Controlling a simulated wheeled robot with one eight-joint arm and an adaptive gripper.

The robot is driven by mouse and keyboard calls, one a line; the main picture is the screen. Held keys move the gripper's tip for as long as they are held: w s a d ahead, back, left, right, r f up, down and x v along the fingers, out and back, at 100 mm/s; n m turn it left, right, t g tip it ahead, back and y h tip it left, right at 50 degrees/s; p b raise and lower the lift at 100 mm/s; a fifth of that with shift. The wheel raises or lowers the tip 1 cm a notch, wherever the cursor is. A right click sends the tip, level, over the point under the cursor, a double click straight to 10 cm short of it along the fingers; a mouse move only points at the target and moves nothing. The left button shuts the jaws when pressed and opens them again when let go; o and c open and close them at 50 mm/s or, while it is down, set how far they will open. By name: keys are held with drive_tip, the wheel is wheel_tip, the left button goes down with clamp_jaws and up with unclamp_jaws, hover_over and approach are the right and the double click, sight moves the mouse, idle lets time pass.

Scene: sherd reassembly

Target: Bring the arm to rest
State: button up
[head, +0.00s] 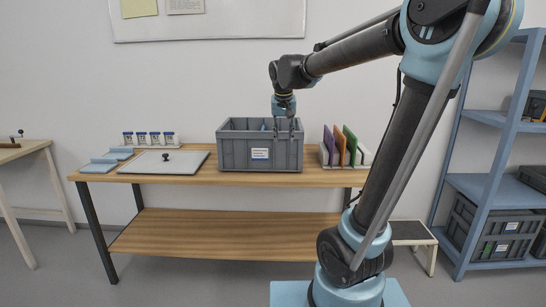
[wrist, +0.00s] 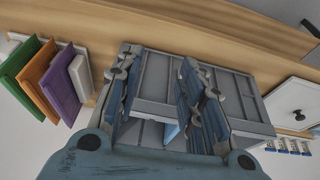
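My gripper (head: 284,130) hangs from my arm, pointing down over the grey crate (head: 235,155) on the wooden bench. In the wrist view my gripper (wrist: 160,62) has its two fingers spread wide apart, with nothing between them but the grey crate (wrist: 238,82) below. A light blue piece (wrist: 171,131) shows inside the crate, partly hidden by the gripper. In the head view the fingertips overlap the crate's rim; I cannot tell how far they are above or inside it.
A rack of coloured folders (head: 338,147) is right. A blue shelf unit (head: 485,185) stands far right.

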drive_tip(key=s+d+f, duration=0.5)
drive_tip(key=s+f, duration=0.2)
drive_tip(key=s, duration=0.2)
drive_tip(key=s+d+f+g, duration=0.1)
drive_tip(key=s+d+f, duration=0.4)
drive_tip(key=s+f, duration=0.2)
drive_tip(key=s+d+f, duration=0.5)
drive_tip(key=s+f, duration=0.2)
drive_tip(key=s, duration=0.5)
drive_tip(key=shift+g, duration=0.3)
